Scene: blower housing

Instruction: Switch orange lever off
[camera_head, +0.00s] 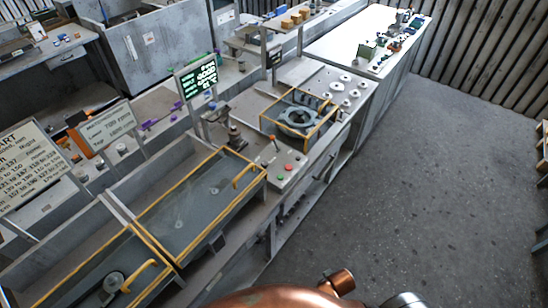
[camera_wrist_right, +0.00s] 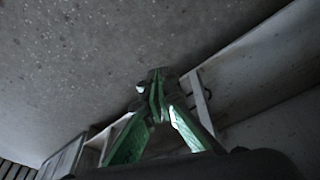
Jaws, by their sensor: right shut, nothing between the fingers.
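I cannot make out an orange lever for certain. In the head view a small grey control box (camera_head: 284,170) has red and green buttons, and a thin dark stick with a pale tip (camera_head: 275,145) rises from its far side; its colour is too small to tell. An orange object (camera_head: 78,145) stands at the far left, its shape unclear. My right gripper (camera_wrist_right: 156,82) shows in the right wrist view, its green fingers shut together and empty, over grey floor and apart from anything. My left gripper is out of view.
A blower housing (camera_head: 301,117) sits in a yellow frame beyond the control box. Glass-covered bins with yellow rails (camera_head: 185,210) lie left of it. A display screen (camera_head: 196,78) stands behind. The floor (camera_head: 440,190) at right is clear.

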